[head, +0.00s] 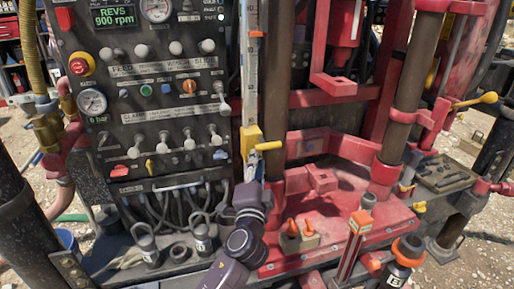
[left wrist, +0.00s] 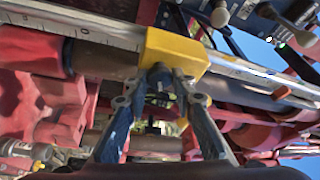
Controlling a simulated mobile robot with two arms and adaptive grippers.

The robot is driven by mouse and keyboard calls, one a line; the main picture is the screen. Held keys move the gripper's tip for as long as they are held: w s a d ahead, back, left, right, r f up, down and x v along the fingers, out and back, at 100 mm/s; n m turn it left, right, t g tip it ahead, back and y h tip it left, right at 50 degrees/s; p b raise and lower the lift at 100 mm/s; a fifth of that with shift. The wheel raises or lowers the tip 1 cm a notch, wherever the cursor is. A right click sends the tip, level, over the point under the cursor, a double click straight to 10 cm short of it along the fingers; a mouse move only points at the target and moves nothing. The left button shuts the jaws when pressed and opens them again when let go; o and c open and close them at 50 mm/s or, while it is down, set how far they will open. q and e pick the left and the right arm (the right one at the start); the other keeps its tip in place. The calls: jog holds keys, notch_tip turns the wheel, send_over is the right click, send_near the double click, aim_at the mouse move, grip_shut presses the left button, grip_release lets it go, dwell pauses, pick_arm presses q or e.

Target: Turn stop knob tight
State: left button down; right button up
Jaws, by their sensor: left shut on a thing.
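The yellow stop block (head: 251,141) sits on the upright metal scale (head: 250,70) in the head view. In the left wrist view the yellow block (left wrist: 172,52) fills the middle, on the ruled bar. My left gripper (head: 256,168) reaches up from below to just under the block. In the left wrist view its two blue fingers (left wrist: 168,82) close in at the block's near face. The knob's turn and tightness cannot be told. My right gripper is not in view.
A black control panel (head: 147,112) with several knobs and levers stands close on the left. A yellow handle (head: 268,146) juts right beside the block. The red rig frame (head: 335,145) and brown pipes (head: 271,80) crowd the right. Hoses hang below the panel.

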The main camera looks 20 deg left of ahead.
pick_arm(q)
jog(key=shift+m+g+h+p, duration=0.3)
jog(key=shift+m+g+p, duration=0.3)
jog(key=shift+m+p, duration=1.05)
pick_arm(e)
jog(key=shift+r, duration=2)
pick_arm(q)
jog(key=shift+m, duration=0.35)
jog(key=c, duration=1.7)
grip_release()
jog(key=shift+o, duration=0.2)
jog(key=shift+r, duration=0.1)
